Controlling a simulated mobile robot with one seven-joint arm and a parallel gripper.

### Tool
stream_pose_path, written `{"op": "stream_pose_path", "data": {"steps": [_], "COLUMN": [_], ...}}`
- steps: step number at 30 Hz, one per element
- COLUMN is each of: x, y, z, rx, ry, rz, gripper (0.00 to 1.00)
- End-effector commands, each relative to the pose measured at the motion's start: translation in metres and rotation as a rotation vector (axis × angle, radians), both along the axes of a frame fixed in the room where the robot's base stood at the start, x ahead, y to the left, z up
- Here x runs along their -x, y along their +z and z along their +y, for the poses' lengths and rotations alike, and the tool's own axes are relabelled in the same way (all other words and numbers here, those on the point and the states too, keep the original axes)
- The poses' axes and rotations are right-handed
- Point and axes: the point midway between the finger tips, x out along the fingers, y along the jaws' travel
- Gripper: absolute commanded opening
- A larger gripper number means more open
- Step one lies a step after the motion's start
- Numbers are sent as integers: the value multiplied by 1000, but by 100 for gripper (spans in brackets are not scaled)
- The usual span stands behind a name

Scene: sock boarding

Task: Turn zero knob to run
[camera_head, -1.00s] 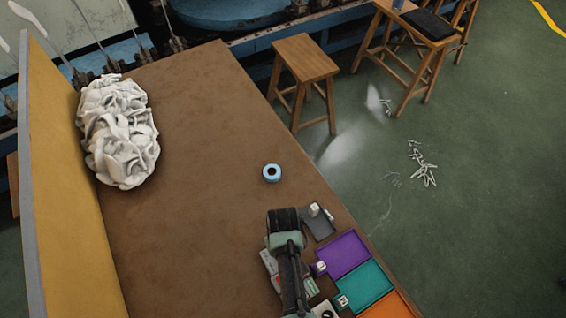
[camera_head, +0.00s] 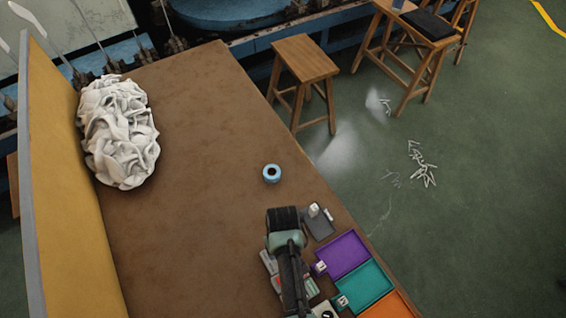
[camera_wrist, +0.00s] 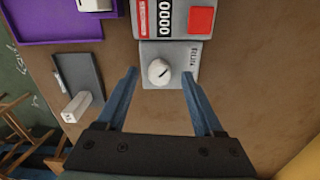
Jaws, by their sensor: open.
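In the wrist view, a round white knob (camera_wrist: 159,72) with a dark slanted mark sits on a light grey plate (camera_wrist: 187,54) with small lettering that is hard to read. My gripper (camera_wrist: 159,74) is open, with one blue finger on each side of the knob and a gap to it on both sides. Beyond the plate is a grey counter unit with a digit display (camera_wrist: 165,17) reading zeros and a red square button (camera_wrist: 201,19). In the head view, my arm covers most of this unit and the knob is hidden.
A dark grey tray (camera_head: 321,231) with a white block (camera_head: 314,209) lies beside my arm. Purple (camera_head: 344,254), teal (camera_head: 366,285) and orange (camera_head: 390,306) trays line the right edge. The brown tabletop (camera_head: 195,180) between is clear.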

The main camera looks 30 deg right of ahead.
Motion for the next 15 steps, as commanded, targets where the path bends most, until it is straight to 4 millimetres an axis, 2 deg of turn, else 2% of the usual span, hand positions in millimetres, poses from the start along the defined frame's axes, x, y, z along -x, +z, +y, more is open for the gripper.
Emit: {"op": "stream_pose_path", "data": {"steps": [15], "x": [-1], "y": [92], "z": [0], "rx": [1], "ry": [0], "rz": [-5], "gripper": [69]}}
